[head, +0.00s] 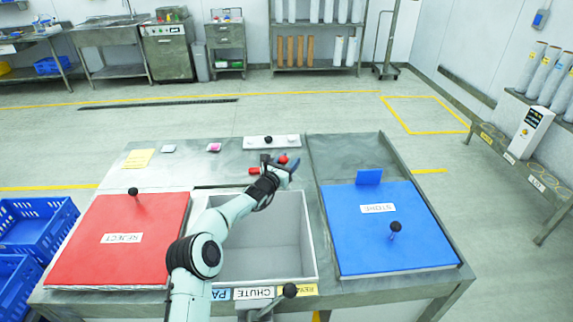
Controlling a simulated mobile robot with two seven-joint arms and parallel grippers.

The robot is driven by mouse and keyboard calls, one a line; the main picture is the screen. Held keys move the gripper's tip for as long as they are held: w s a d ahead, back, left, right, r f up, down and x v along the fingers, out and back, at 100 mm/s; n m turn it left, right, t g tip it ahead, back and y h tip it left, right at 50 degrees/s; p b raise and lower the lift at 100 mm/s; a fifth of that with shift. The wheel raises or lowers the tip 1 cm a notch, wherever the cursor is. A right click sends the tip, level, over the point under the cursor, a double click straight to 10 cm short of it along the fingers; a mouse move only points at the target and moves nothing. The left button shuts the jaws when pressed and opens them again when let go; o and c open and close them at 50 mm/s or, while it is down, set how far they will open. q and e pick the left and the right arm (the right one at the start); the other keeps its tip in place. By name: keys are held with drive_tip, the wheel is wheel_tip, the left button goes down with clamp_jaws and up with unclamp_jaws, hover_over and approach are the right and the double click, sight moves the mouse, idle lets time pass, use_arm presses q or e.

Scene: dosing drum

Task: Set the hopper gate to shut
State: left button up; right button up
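My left arm reaches up from the bottom over the open grey chute box (262,240). Its gripper (285,168) is at the far side of the box, by a red ball knob (283,159). A small red piece (254,171) shows just left of the gripper. Whether the fingers are open or shut on the knob is too small to tell. The hopper gate is not clearly identifiable; no marking for its position is readable. A black ball knob on a lever (290,290) stands at the near edge by the CHUTE label (254,293). My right gripper is not in view.
A red REJECT lid (90,255) lies left of the box, and a blue STONE-like labelled lid (360,245) lies right; both have black knobs. A white strip with knobs (255,143) is at the back. Blue crates (35,225) stand at left.

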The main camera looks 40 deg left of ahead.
use_arm(q)
drive_tip(key=shift+s+f, duration=0.1)
drive_tip(key=shift+f, duration=0.05)
drive_tip(key=s+d+b, duration=0.1)
drive_tip(key=s+b, duration=0.2)
drive_tip(key=s, duration=1)
drive_tip(key=shift+d+b, duration=0.2)
drive_tip(key=shift+b, duration=0.2)
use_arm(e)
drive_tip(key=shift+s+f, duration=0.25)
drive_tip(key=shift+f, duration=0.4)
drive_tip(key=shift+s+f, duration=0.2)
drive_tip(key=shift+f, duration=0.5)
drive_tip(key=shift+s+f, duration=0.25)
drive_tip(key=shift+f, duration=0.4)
